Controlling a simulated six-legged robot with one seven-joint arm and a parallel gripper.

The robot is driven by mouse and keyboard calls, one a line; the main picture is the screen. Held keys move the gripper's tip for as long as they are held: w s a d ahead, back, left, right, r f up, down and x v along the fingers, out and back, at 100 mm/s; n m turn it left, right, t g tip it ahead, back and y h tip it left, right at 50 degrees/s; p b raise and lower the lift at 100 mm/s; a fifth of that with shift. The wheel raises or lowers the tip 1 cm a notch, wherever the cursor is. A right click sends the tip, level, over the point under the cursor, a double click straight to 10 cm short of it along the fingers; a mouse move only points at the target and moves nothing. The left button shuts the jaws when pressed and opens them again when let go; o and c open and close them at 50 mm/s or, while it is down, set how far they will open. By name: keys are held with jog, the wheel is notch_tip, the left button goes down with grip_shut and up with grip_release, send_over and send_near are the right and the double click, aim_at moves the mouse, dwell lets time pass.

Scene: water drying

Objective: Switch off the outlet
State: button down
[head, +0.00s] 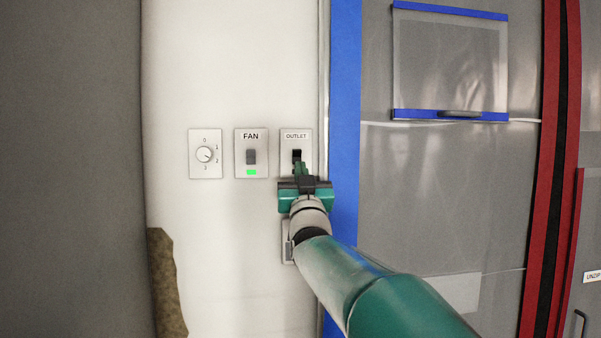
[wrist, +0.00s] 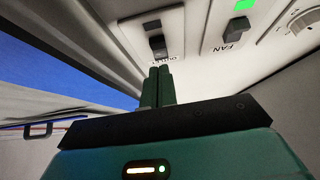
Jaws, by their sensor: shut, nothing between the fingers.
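The outlet switch plate (head: 284,150), labelled OUTLET, is on the white wall, right of the fan plate. Its dark rocker switch (head: 297,155) shows just above my gripper (head: 299,167). In the wrist view the outlet switch (wrist: 158,46) lies just beyond the tips of my gripper (wrist: 160,72). The fingers are shut together, empty and pointed at the plate. I cannot tell whether they touch the switch. A small dark rectangle (wrist: 152,24) on the outlet plate shows no green light. My gripper hides the plate's lower part in the head view.
The fan switch (head: 251,157) with a lit green light (head: 251,172) is close on the left. A rotary dial (head: 204,154) is further left. A wall fitting (head: 287,242) is partly hidden below my gripper. A blue strip (head: 345,130) and grey panels are on the right.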

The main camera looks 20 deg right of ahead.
jog(key=s+a+f, duration=0.1)
jog(key=s+f, duration=0.4)
jog(key=f, duration=0.3)
jog(key=shift+s+a+f, duration=0.25)
jog(key=shift+s+a, duration=0.05)
jog(key=shift+s, duration=0.1)
